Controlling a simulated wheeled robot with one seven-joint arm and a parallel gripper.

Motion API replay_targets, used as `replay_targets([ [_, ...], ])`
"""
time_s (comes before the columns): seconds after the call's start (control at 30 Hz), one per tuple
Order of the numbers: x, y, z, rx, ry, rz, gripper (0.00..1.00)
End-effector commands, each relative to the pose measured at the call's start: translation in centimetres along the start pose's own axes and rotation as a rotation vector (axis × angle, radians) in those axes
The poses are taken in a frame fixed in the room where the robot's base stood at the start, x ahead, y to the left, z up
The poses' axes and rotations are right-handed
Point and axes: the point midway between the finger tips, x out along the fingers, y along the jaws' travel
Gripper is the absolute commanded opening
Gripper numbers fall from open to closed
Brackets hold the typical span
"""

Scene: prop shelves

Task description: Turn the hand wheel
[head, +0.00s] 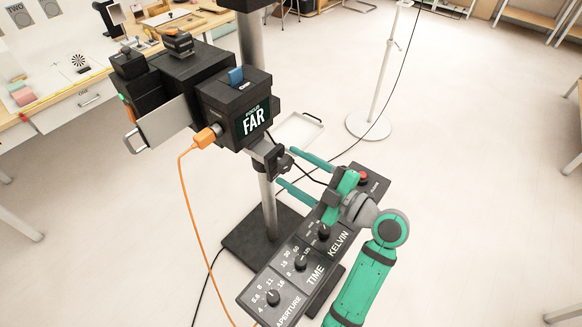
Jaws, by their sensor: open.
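No part is plainly a hand wheel. A small black clamp with a knob (277,161) sits on the grey post (267,198) below the black box marked "FAR" (236,108); its knob may be the wheel, but it is too small to tell. My gripper (286,167) is open, its two green fingers spread and pointing left. The fingertips are close to the knob, one above and one below in the picture. I cannot tell whether they touch it. Nothing shows held between them.
A black panel (253,296) with dials marked APERTURE, TIME and KELVIN lies below my gripper. An orange cable (184,196) hangs from the box. A bench (60,112) stands at the left, a white stand (387,75) behind. The floor at right is clear.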

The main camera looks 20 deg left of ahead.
Motion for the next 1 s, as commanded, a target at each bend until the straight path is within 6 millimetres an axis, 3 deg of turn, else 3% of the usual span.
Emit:
replay_targets([
  [0.3,-5.9,0.1,0.1,0.000,-0.002,0.004,0.58],
  [0.5,-8.7,0.0,0.0,0.000,-0.001,0.002,0.58],
  [0.7,-9.7,-0.1,-0.1,-0.001,0.001,-0.001,0.58],
  [1.0,-9.8,-0.1,-0.1,0.000,0.001,0.000,0.58],
])
